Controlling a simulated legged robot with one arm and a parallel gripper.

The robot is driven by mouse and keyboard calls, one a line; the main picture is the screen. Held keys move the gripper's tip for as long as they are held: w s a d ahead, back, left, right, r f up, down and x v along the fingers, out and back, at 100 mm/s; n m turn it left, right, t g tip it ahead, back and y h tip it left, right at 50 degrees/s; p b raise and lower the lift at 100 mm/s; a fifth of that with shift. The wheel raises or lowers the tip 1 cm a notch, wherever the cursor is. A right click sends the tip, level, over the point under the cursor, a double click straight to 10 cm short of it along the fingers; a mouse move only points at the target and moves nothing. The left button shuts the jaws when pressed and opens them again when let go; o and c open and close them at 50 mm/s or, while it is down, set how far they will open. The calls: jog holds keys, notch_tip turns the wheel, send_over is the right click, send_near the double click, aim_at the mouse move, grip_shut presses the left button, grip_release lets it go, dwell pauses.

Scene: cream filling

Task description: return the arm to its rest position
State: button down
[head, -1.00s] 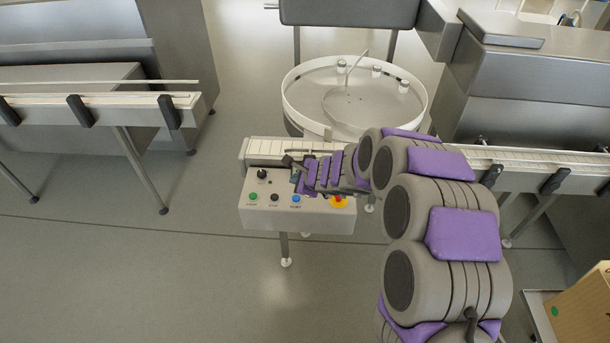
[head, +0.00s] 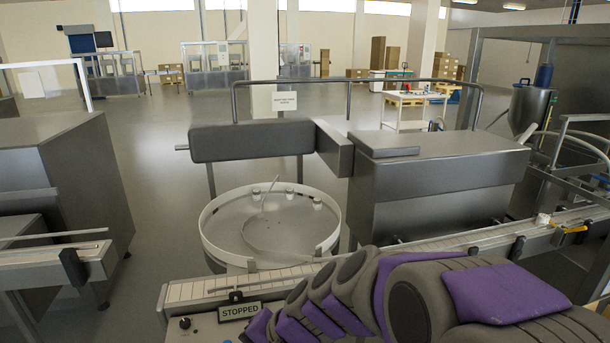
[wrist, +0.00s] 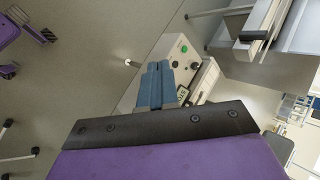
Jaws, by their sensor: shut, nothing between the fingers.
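My arm, grey with purple pads, crosses the lower right of the head view. Its gripper end is not visible there. In the wrist view my gripper (wrist: 157,72) shows as two blue-grey fingers, shut together with nothing between them. Beyond the fingertips is the control box (wrist: 148,90), with a green button (wrist: 183,49) and other buttons on its face. I cannot tell the exact gap between fingers and box. In the head view a sign reading STOPPED (head: 240,311) stands by the conveyor, and the arm hides part of the box.
A round turntable (head: 210,230) with several small jars stands behind the conveyor belt (head: 430,246). A grey machine housing (head: 440,190) is behind it to the right. Another conveyor (head: 50,262) is at the left. Open floor (head: 160,160) lies between and behind the machines.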

jog(key=s+d+n+g+h, duration=0.2)
jog(key=s+d+h, duration=0.6)
jog(key=s+d, duration=1.4)
jog(key=d+f+n, duration=0.1)
jog(key=d+n, duration=0.1)
jog(key=shift+d+g, duration=0.3)
jog(key=shift+d, duration=0.1)
jog(key=shift+w, duration=0.1)
